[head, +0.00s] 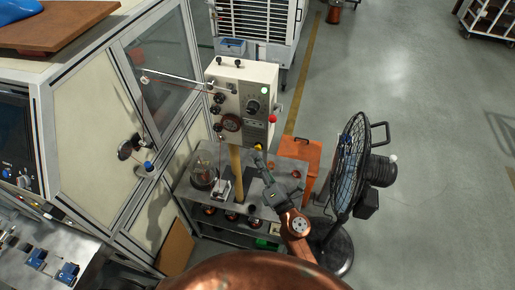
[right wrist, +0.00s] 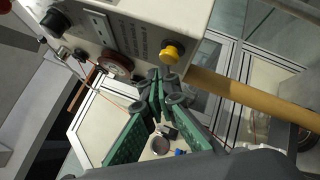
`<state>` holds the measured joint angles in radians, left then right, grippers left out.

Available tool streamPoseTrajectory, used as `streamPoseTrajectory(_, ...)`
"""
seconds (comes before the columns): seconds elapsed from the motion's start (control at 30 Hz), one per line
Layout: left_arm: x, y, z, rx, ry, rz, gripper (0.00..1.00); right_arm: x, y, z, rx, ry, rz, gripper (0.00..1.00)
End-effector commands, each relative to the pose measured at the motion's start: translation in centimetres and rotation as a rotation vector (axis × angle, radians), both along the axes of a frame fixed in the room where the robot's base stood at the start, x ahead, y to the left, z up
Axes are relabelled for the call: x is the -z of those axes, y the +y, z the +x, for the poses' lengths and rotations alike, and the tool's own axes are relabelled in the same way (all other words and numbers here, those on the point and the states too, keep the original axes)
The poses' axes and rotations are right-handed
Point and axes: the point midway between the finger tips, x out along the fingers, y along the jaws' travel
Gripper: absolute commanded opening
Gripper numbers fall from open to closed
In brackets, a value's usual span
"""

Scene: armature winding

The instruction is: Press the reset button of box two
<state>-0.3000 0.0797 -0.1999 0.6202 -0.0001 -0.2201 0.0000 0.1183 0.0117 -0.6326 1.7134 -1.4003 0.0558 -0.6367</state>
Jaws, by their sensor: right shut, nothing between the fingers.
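A white control box (head: 243,100) stands on a yellow post in the head view, with dials, a red knob (head: 272,119) on its side and a yellow button (head: 258,147) at its lower edge. I cannot read a box number. In the right wrist view the yellow button (right wrist: 173,50) sticks out near the box corner (right wrist: 145,30). My right gripper (head: 258,157) is shut and empty just below the button. Its green-padded fingers (right wrist: 160,80) meet below the button in the wrist view; a small gap seems to show between. My left gripper is not in view.
A grey workbench (head: 235,195) under the box holds a glass jar (head: 204,170) and small parts. A black fan (head: 352,165) stands close to the right of my right arm. A glazed machine enclosure (head: 150,80) is at the left. The floor at the right is open.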

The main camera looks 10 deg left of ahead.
Motion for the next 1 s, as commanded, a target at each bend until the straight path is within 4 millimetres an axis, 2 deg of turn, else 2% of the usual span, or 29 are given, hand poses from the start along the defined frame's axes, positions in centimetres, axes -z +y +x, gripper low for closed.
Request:
streamPoseTrajectory(0.43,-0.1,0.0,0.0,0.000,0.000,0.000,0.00,0.0,0.1,-0.7,-0.002,0.001,-0.001,0.00)
streamPoseTrajectory(0.8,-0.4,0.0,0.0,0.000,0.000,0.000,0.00,0.1,0.1,-4.1,0.000,0.001,-0.001,0.00)
streamPoseTrajectory(1.0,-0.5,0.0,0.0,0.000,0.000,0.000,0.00,0.0,0.2,-5.3,-0.002,0.000,-0.001,0.00)
